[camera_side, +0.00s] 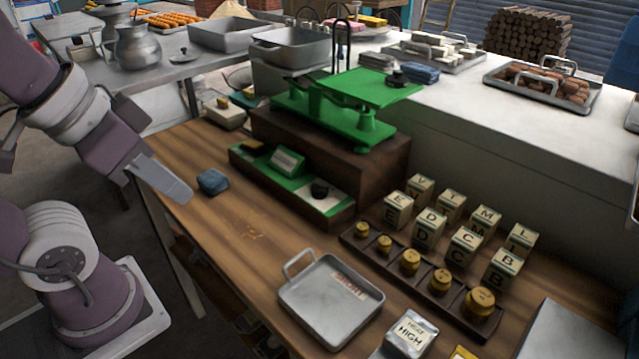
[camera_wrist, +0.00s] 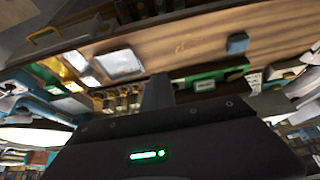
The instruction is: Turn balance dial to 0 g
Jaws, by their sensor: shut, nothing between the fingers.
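The green balance (camera_side: 345,105) stands on a dark wooden block at the back of the wooden table. In the wrist view the green panel (camera_wrist: 205,82) shows beyond the gripper (camera_wrist: 158,88).
A blue block (camera_side: 212,181) lies on the table between my gripper and the panel. A metal tray (camera_side: 310,318) lies at the front. A rack of brass weights (camera_side: 410,262) and several lettered cubes (camera_side: 466,247) stand at the right. The wood between the blue block and tray is clear.

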